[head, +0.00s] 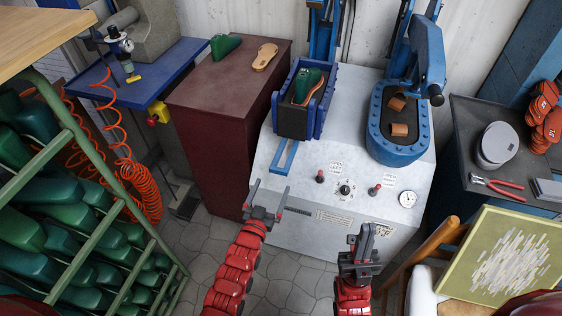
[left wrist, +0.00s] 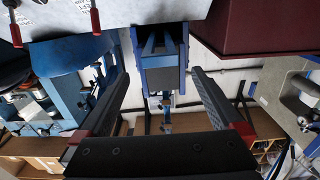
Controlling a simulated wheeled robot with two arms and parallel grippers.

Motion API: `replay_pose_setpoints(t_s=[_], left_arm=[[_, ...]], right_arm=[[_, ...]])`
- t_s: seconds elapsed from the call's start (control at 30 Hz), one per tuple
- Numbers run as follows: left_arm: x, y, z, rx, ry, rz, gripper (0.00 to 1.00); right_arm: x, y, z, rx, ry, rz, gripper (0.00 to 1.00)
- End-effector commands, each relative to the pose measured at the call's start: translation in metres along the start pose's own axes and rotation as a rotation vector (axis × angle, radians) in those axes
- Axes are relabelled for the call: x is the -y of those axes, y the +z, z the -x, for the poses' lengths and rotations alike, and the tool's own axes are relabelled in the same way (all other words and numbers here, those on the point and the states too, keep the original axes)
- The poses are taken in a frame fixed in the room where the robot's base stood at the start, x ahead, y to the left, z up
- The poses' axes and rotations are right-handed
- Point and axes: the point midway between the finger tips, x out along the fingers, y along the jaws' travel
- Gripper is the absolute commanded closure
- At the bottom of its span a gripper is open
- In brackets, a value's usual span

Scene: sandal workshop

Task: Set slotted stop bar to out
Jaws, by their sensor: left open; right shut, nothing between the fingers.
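The slotted stop bar (head: 284,157) is a flat blue bar with a long slot, sticking out from the front of the blue left press box (head: 306,125) over the pale machine top. My left gripper (head: 268,196) is open and empty at the front edge of the machine, short of the bar and apart from it. In the left wrist view the open fingers (left wrist: 160,95) point toward a blue box-like part (left wrist: 162,77); I cannot tell the bar clearly there. My right gripper (head: 362,234) is shut and empty in front of the machine, further right.
The machine top (head: 300,205) has red-knobbed levers (head: 320,177), a dial (head: 344,189) and a gauge (head: 407,199). A green last and an orange-brown sole sit in the left press. A maroon cabinet (head: 205,115) stands left, a round blue press (head: 402,150) right. A chair with a panel stands front right.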

Motion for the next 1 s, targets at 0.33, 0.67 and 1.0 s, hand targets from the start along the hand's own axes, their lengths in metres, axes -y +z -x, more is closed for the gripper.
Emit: replay_pose_setpoints(t_s=[0.33, 0.67, 1.0], left_arm=[[-0.001, -0.002, -0.067, 0.000, 0.001, -0.001, 0.00], [-0.001, -0.001, -0.104, -0.001, 0.001, 0.000, 0.00], [0.000, 0.000, -0.109, -0.001, 0.000, 0.000, 0.00]], right_arm=[[-0.001, -0.002, -0.012, 0.000, 0.000, 0.000, 1.00], [-0.001, -0.003, -0.016, 0.000, 0.000, 0.000, 1.00], [-0.001, -0.003, -0.017, 0.000, 0.000, 0.000, 1.00]])
